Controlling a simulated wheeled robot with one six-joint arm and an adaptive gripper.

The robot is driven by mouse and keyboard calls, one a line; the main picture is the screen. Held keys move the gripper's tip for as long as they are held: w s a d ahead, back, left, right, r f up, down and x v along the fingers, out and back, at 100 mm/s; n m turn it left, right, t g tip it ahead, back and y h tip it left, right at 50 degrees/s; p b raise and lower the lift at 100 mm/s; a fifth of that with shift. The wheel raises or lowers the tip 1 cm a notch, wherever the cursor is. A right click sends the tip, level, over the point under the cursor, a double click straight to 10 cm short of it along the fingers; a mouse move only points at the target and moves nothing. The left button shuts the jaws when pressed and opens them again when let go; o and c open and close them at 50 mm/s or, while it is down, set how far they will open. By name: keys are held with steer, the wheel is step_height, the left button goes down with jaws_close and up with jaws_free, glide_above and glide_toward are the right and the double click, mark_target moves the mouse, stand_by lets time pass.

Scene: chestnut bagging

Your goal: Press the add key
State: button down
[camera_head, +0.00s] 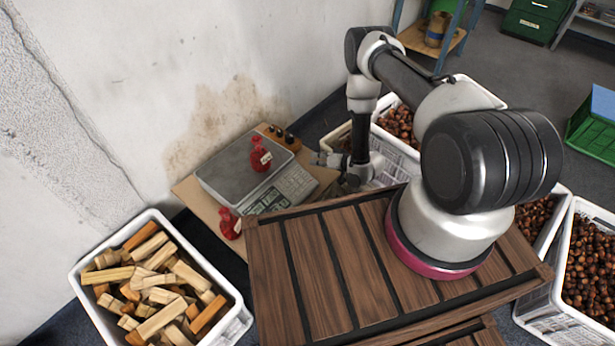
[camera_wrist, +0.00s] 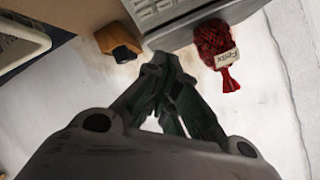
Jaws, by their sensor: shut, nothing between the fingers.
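The grey scale (camera_head: 228,172) stands on a tan board, its keypad (camera_head: 294,184) on the side nearest my gripper. Part of the keypad shows at the top of the wrist view (camera_wrist: 150,10); no key label is readable, so I cannot single out the add key. A red net bag (camera_head: 260,155) with a pale tag sits on the scale's plate. My gripper (camera_head: 319,158) is shut and empty, just right of the scale near the keypad. In the wrist view its fingertips (camera_wrist: 160,62) meet below the scale's edge. I cannot tell whether they touch anything.
Another red bag (camera_head: 229,224) lies at the scale's front left. A wooden block with dark knobs (camera_head: 279,137) stands behind the scale. A crate of wood pieces (camera_head: 240,318) is at lower left. Chestnut crates (camera_head: 545,312) are at right. A slatted wooden top (camera_head: 318,262) fills the front.

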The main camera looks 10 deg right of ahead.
stand_by(0.3)
steer(key=shift+w+a+f, duration=0.3)
steer(key=shift+w+f, duration=0.05)
steer(key=shift+f, duration=1.05)
steer(key=shift+w+a+f, duration=0.25)
steer(key=shift+w+f, duration=0.15)
steer(key=shift+f, duration=1)
steer(key=shift+w+a+f, duration=0.3)
steer(key=shift+w+f, duration=0.05)
steer(key=shift+f, duration=1.05)
steer(key=shift+w+f, duration=0.1)
steer(key=shift+f, duration=0.3)
steer(key=shift+w+a+f, duration=0.1)
steer(key=shift+a+f, duration=0.05)
steer(key=shift+f, duration=0.15)
steer(key=shift+r, duration=0.15)
steer(key=shift+s+r, duration=0.2)
steer(key=shift+r, duration=0.35)
steer(key=shift+s+d+r, duration=0.2)
steer(key=shift+r, duration=0.6)
steer(key=shift+s+d+r, duration=0.2)
steer(key=shift+s+r, duration=0.05)
steer(key=shift+r, duration=0.55)
steer(key=shift+s+d+r, duration=0.2)
steer(key=shift+r, duration=0.6)
